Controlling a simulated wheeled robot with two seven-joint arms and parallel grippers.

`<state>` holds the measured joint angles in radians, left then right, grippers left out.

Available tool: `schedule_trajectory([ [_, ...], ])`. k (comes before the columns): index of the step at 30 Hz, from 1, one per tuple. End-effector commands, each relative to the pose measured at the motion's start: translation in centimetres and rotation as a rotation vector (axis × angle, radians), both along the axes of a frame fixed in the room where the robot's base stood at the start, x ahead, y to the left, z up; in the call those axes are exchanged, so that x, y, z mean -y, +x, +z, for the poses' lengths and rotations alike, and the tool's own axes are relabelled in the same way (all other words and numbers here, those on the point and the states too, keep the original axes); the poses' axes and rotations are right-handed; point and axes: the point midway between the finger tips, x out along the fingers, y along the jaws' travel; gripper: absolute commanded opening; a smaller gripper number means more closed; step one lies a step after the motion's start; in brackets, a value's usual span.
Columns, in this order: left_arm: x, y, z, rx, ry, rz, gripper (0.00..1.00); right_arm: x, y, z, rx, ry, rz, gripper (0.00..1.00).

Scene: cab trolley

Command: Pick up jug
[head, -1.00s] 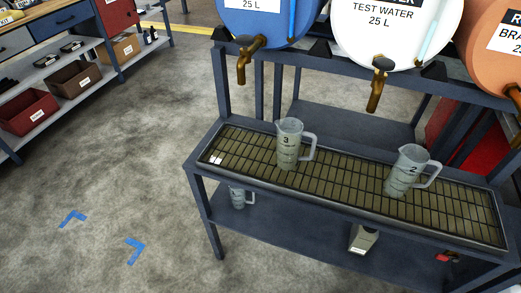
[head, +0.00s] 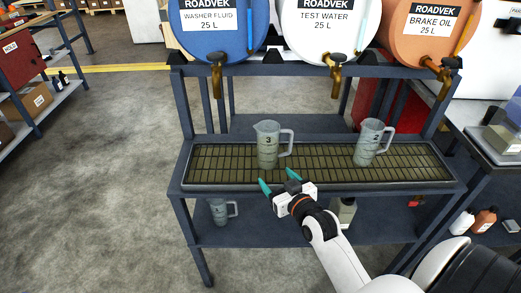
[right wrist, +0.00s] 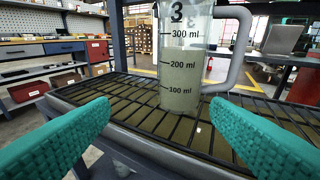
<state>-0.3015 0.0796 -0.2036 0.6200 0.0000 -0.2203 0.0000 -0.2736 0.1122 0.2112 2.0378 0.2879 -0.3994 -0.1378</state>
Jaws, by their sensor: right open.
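The jug marked 3 (head: 268,146) is clear with a grey handle on its right and stands upright on the drip grate (head: 215,165). It also shows in the right wrist view (right wrist: 184,70), with scale lines up to 300 ml. The jug marked 2 (head: 368,143) stands on the grate to the right. A third jug (head: 219,211) stands on the lower shelf. My right gripper (head: 279,183) is open and empty at the grate's front edge, just in front of jug 3. Its teal fingers (right wrist: 155,135) are spread apart, not touching the jug. My left gripper is out of view.
Blue, white and orange drums (head: 326,25) lie above the grate, with brass taps (head: 336,68) hanging down behind the jugs. A box (head: 346,212) is on the lower shelf (head: 270,228). A bench (head: 492,150) stands at the right. Floor at the left is clear.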

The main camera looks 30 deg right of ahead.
Motion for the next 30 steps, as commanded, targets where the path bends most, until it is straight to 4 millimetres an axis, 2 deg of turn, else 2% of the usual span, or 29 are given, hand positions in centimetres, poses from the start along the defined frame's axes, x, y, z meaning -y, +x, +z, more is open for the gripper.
schedule_trajectory([
  [6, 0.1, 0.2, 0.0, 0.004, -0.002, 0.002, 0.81, 2.7, 1.1, 3.3, 0.158, -0.004, -0.059, 0.72],
  [9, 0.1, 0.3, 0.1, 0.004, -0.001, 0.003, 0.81, 3.2, 1.8, 3.9, 0.185, -0.005, -0.068, 0.72],
  [18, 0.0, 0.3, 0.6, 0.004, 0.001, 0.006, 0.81, 4.0, 6.7, 3.9, 0.184, -0.006, -0.068, 0.72],
  [25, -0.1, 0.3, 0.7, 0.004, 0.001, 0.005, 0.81, 4.2, 8.4, 3.7, 0.182, -0.003, -0.067, 0.72],
  [30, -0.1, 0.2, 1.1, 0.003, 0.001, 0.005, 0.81, 4.5, 10.9, 3.5, 0.182, -0.004, -0.067, 0.72],
])
